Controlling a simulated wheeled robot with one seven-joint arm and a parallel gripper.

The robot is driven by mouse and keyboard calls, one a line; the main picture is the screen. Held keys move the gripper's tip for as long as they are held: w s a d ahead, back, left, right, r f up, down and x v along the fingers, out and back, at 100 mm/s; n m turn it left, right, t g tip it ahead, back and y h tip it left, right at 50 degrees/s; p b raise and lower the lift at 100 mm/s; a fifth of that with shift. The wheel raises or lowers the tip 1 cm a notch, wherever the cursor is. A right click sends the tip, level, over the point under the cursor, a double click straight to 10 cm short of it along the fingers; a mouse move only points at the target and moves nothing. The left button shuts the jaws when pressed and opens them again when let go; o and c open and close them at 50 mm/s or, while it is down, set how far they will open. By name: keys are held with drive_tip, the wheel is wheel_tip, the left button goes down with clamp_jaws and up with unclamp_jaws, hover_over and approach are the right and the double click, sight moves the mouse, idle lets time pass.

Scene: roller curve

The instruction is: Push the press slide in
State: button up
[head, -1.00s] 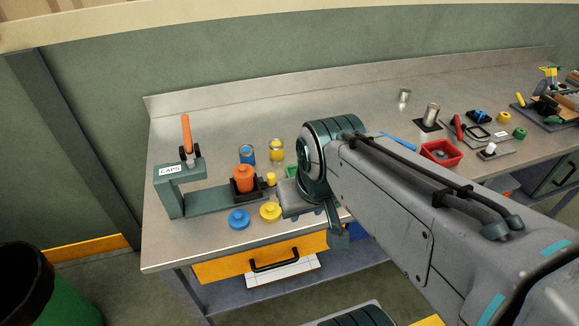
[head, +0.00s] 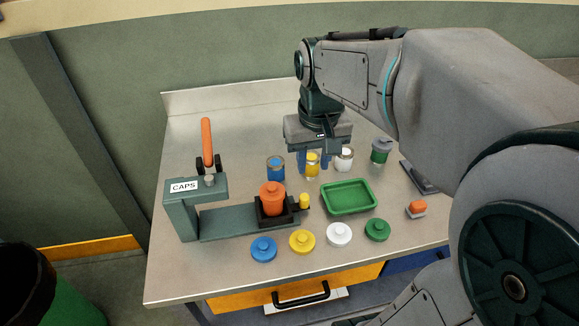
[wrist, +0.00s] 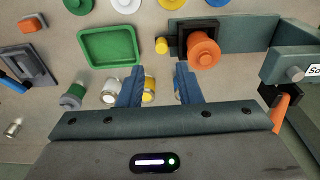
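The press (head: 187,210), a green-grey frame labelled CAPS with an orange lever (head: 207,143), stands at the left of the bench. Its slide (head: 259,215), a black holder on the rail (head: 222,223), carries an orange jar (head: 272,197) and has a yellow knob (head: 304,201) on its right end. The slide is at the rail's right end, out from under the press head. In the wrist view the knob (wrist: 161,45) and holder (wrist: 197,28) lie beyond the fingertips. My gripper (wrist: 160,72) is open and empty, pointing down; in the head view it (head: 313,168) is behind the knob, near a yellow jar.
Blue (head: 275,169), yellow (head: 312,165), white (head: 344,158) and green (head: 379,150) jars stand behind. A green tray (head: 348,197) is right of the knob. Blue, yellow, white and green caps line the front edge. An orange-and-white block (head: 417,209) lies at right.

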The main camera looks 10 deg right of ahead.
drive_tip(key=g+b, duration=0.1)
drive_tip(key=b, duration=0.1)
hover_over(304, 196)
wheel_tip(304, 196, down, 3)
wheel_tip(304, 196, down, 14)
drive_tip(key=shift+r, duration=0.1)
clamp_jaws()
